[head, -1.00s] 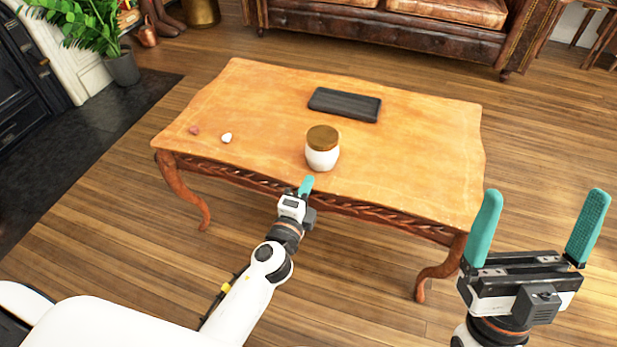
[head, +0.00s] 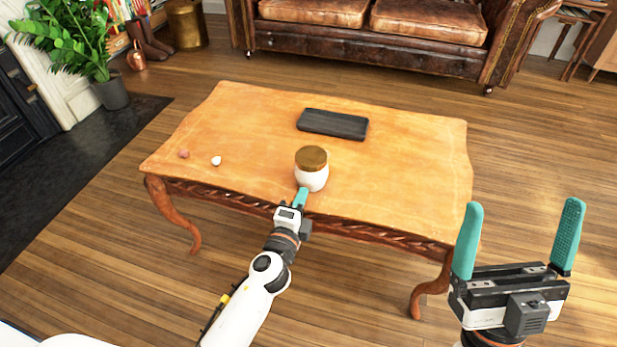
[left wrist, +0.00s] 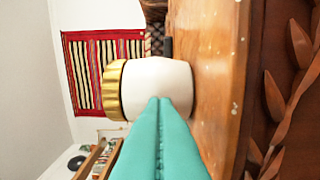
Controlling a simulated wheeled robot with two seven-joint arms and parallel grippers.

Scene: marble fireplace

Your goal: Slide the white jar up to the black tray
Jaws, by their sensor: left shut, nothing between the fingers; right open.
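The white jar (head: 312,178) with a gold-brown lid stands upright near the front edge of the wooden table (head: 400,175). The black tray (head: 333,124) lies flat behind it, with bare tabletop between them. My left gripper (head: 301,197) is shut and empty, its teal fingertips at the near side of the jar. In the left wrist view the jar (left wrist: 160,82) appears sideways just beyond the closed fingers (left wrist: 160,110); whether they touch it I cannot tell. My right gripper (head: 518,238) is open and empty, off the table's right front corner.
A white pebble-like thing (head: 216,161) and a small reddish one (head: 184,154) lie on the table's left part. A brown leather sofa (head: 370,25) stands behind the table. A potted plant (head: 112,93) stands at the far left.

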